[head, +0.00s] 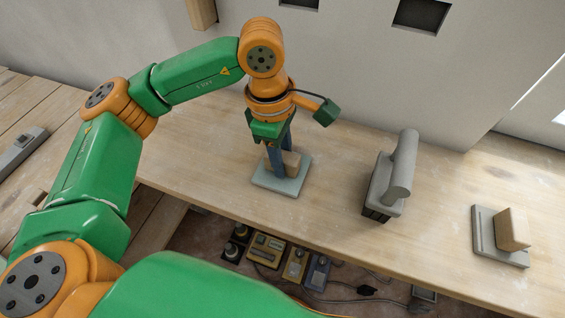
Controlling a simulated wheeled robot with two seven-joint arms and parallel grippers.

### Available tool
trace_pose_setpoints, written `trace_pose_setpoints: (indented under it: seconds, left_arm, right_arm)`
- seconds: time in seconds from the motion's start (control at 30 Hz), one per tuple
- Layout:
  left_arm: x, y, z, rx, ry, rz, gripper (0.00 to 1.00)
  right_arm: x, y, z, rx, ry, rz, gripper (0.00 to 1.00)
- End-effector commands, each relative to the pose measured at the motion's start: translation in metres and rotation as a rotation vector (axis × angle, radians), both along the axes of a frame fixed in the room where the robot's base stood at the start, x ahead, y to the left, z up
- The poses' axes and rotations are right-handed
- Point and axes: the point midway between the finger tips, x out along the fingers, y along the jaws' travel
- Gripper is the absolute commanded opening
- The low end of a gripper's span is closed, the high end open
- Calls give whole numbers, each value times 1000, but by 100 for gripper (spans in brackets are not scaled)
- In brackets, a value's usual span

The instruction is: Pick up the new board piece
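A small tan board piece (292,163) stands on a grey flat base (275,184) near the middle of the wooden bench. My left gripper (279,160) points down at this piece, with its dark blue fingers at the piece and partly hiding it. I cannot tell whether the fingers are closed on it. A second tan board piece (513,230) stands tilted on another grey slotted base (486,236) at the right of the bench. My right gripper is not in view.
A grey tool with a thick cylindrical handle (402,167) stands on the bench (335,200) between the two bases. A grey object (22,148) lies at the far left. Below the front edge are several boxes, a power strip and cables (345,297).

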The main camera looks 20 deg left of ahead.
Motion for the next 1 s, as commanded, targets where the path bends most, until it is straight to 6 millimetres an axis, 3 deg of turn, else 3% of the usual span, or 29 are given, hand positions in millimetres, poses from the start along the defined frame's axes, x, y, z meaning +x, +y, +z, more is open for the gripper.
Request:
trace_pose_setpoints:
  seconds: [0.07,0.43,0.6,0.83,1.0]
  left_arm:
    - [0,0,0,0,0,0,0]
    - [1,0,3,0,-2,1,0]
    - [1,-1,26,-2,-7,0,0]
    - [-46,-23,92,1,-11,-6,0]
    - [-94,-45,111,2,-8,-9,0]
  right_arm:
    - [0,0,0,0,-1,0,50]
    - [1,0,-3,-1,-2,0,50]
    - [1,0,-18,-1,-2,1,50]
    - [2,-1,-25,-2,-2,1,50]
    - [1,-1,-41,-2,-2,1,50]
